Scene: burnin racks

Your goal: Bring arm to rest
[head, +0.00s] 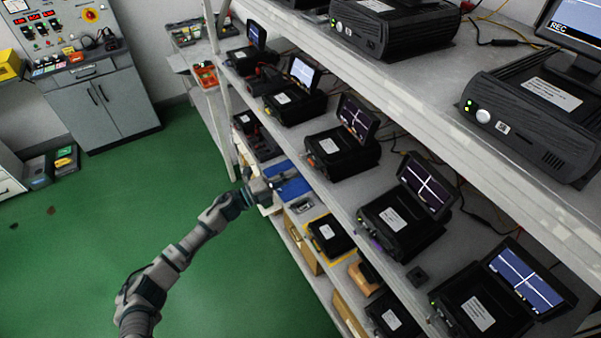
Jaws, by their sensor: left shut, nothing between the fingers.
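My left arm reaches up from the bottom left of the head view toward the rack. My left gripper (281,180) is shut with nothing in it. It is at the edge of the rack's lower shelf, in front of a blue bin or tray (291,184). I cannot tell whether it touches the blue thing. My right gripper is not in the view.
The rack's middle shelf (330,196) holds several black units with small screens (427,186). Larger black units (530,112) stand on the upper shelf. A grey cabinet (112,108) stands at the back left. The green floor (90,250) left of my arm is mostly clear.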

